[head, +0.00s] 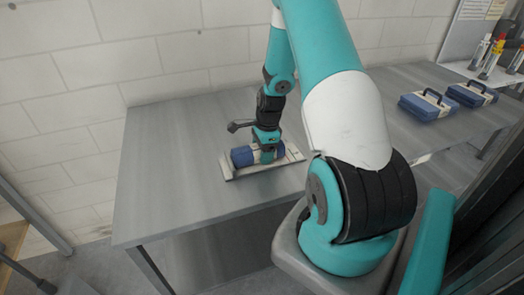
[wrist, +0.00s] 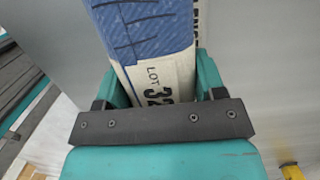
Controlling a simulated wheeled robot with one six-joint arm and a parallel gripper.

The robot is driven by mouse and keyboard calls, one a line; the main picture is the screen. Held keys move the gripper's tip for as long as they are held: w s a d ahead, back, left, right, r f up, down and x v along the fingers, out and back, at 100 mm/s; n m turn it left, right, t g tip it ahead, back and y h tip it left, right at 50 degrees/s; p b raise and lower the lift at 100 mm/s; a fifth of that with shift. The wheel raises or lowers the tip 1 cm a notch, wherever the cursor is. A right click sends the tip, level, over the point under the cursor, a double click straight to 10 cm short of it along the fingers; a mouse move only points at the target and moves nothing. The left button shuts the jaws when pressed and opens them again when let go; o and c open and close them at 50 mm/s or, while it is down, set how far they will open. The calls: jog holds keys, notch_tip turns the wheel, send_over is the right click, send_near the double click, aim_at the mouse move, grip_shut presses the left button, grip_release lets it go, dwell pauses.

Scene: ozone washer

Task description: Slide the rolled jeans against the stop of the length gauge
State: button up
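The rolled jeans (head: 242,156) are a blue roll with a pale band, lying lengthwise in the pale length gauge (head: 264,170) on the grey table. In the wrist view the jeans (wrist: 150,32) show a cream band printed "LOT 32". My gripper (head: 267,153) points down over the middle of the roll. In the wrist view its teal fingers (wrist: 160,85) lie close along both sides of the banded part, shut on it. The roll's left end is close to the gauge's upright left end; I cannot tell whether they touch. The fingertips' lower parts are hidden.
Two blue cases with dark handles (head: 428,105) (head: 471,94) lie on the table at the right. Bottles (head: 490,55) stand at the far right. A white brick wall (head: 150,60) is behind. The table left of the gauge (head: 165,180) is bare.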

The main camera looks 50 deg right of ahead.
aim_at(252, 147)
jog(key=shift+c, duration=1.2)
jog(key=shift+w+a, duration=0.3)
jog(key=shift+a, duration=0.45)
jog(key=shift+a, duration=0.1)
jog(key=shift+w+a, duration=0.15)
jog(key=shift+a, duration=0.3)
jog(key=shift+w+a, duration=0.1)
jog(key=shift+w, duration=0.05)
jog(key=shift+w+a+p, duration=0.3)
jog(key=shift+w+a, duration=0.05)
jog(key=o, duration=1.2)
jog(key=shift+d, duration=0.15)
